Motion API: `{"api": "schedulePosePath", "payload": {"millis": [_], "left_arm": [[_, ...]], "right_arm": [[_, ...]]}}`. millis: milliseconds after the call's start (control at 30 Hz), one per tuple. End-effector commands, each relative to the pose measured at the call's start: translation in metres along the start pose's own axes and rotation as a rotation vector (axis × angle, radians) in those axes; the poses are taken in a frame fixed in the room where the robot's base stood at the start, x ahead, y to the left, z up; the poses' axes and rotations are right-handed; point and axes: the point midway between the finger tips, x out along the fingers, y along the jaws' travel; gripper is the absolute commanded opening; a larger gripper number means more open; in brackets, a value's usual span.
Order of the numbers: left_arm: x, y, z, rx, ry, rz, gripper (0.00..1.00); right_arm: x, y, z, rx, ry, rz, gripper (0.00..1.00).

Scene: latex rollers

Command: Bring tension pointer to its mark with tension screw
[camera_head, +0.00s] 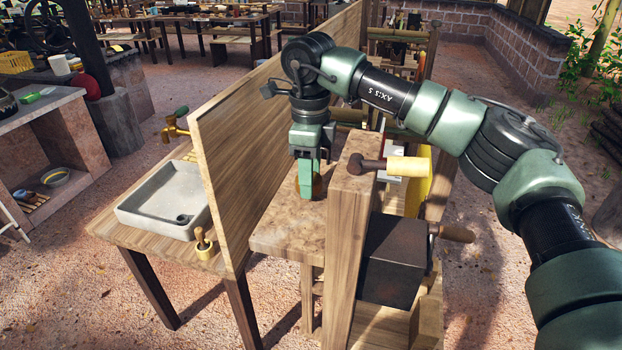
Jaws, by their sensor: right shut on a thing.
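My right gripper (307,188) reaches down from above onto the wooden ledge of the roller machine, beside its thick upright post (346,240). Its green fingers are shut on a small brown knob (317,186), mostly hidden by the fingers. The knob looks like the tension screw's head, but I cannot make out the screw itself. I cannot make out the tension pointer or its mark; the post and my gripper cover part of that area. My left gripper is not in view.
A tall wooden panel (258,130) stands left of my gripper. Right of the post are a brown lever with a pale yellow grip (409,166), a dark box (392,260) and a crank handle (457,233). A grey basin (165,206) sits on the left table.

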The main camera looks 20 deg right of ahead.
Motion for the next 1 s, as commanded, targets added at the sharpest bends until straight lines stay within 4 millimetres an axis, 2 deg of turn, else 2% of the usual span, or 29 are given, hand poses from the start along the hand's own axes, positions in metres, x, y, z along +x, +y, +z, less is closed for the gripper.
{"api": "schedulePosePath", "payload": {"millis": [600, 1000], "left_arm": [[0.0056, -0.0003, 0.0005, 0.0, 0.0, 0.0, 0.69], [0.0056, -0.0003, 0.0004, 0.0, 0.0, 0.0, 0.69]], "right_arm": [[0.0005, 0.0013, 0.0024, -0.585, -0.005, 0.0, 0.06], [0.0016, 0.0022, 0.0023, -0.856, -0.004, 0.002, 0.06]]}}
